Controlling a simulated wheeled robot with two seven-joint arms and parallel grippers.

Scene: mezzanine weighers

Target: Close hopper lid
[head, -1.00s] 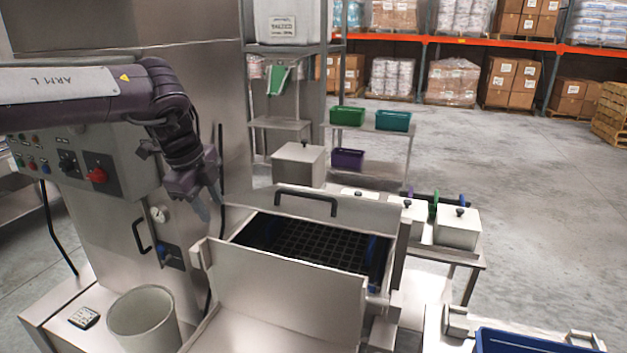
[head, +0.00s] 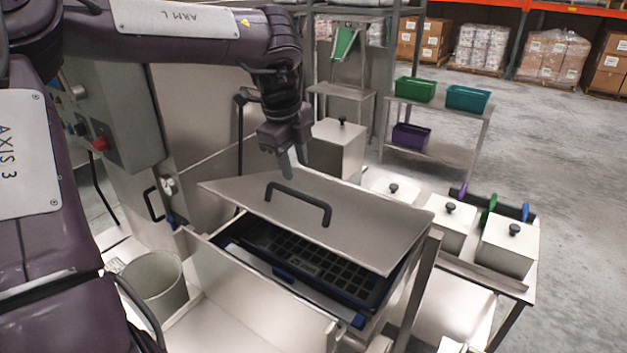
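The hopper lid (head: 345,222) is a flat steel plate with a dark bar handle (head: 298,203). It slants over the hopper, covering the back of the opening; the front stays uncovered, showing a dark grid (head: 318,268) inside the hopper (head: 262,300). A gap shows between the lid's front edge and the hopper rim. My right gripper is out of view.
A control cabinet (head: 122,115) stands at the left, with a grey bin (head: 157,280) below it. Lidded steel boxes (head: 508,248) stand on a bench at the right. A shelf (head: 440,108) with colored bins is behind. Open floor lies at the right.

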